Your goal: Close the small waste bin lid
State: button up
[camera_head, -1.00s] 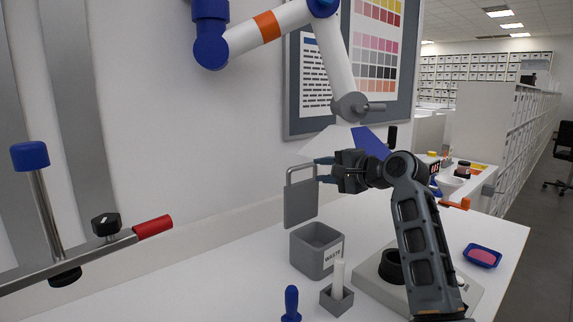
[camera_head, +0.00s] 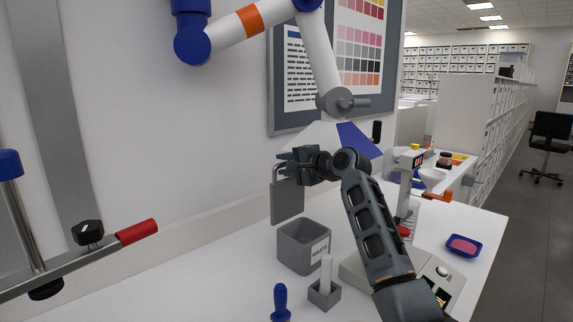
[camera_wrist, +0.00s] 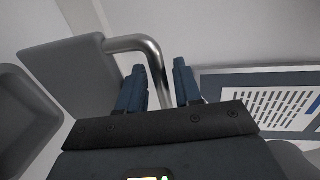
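The small grey waste bin (camera_head: 292,252) with a "WASTE" label stands on the white table, its mouth open. Its flat grey lid (camera_head: 288,203) stands upright above the bin's back edge. In the wrist view the lid (camera_wrist: 65,70) carries a bent metal handle (camera_wrist: 140,44). My gripper (camera_head: 284,169) is at the top of the lid and hides much of the handle in the head view. In the wrist view my gripper's blue fingers (camera_wrist: 159,85) are apart, with one leg of the handle showing between them. I cannot tell whether either finger touches it.
A small grey holder (camera_head: 324,295) with a white stick and a blue-handled tool (camera_head: 280,302) stand in front of the bin. A grey device (camera_head: 438,272) and a blue dish (camera_head: 463,246) are to the right. A white arm (camera_head: 318,60) hangs behind.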

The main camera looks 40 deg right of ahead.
jog(key=shift+c, duration=0.4)
grip_shut()
jog(key=shift+s+f, duration=0.1)
